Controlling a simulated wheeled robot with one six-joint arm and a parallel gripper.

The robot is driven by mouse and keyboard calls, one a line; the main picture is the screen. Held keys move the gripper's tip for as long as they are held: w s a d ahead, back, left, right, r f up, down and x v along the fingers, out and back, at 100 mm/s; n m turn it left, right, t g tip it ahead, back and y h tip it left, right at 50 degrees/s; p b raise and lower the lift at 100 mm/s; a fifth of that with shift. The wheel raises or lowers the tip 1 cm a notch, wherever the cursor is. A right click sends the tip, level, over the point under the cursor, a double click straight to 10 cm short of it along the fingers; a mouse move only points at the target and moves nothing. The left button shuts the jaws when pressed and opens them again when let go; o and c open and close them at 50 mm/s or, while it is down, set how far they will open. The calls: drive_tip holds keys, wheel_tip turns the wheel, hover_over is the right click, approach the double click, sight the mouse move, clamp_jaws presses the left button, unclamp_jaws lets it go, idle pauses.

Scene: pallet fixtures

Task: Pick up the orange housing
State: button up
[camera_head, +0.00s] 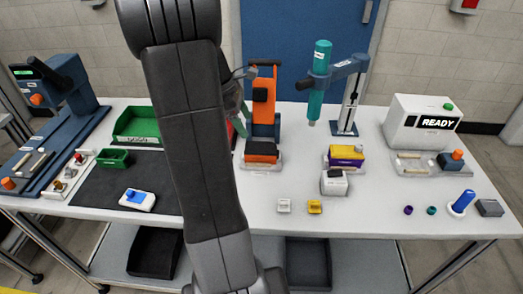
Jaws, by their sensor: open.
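A purple and yellow block (346,153) sits on a fixture to the right, under a teal screwdriver (319,75) on a stand. A white box (334,184) and small white (284,206) and yellow (314,207) parts lie nearer. A READY tester (408,118) stands far right.

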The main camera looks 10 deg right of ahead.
sight(259, 146)
drive_tip(key=x, duration=0.6)
drive_tip(key=shift+d+f, duration=0.1)
drive_tip(key=shift+f, duration=0.05)
drive_tip(key=p+x, duration=0.1)
drive_tip(key=x, duration=0.3)
drive_tip(key=shift+d+f, duration=0.1)
drive_tip(key=shift+d, duration=0.1)
drive_tip(key=shift+d+f, duration=0.15)
drive_tip(key=shift+f, duration=0.3)
drive_tip(key=shift+f, duration=0.25)
drive_tip(key=shift+c, duration=0.4)
drive_tip(key=c, duration=1.1)
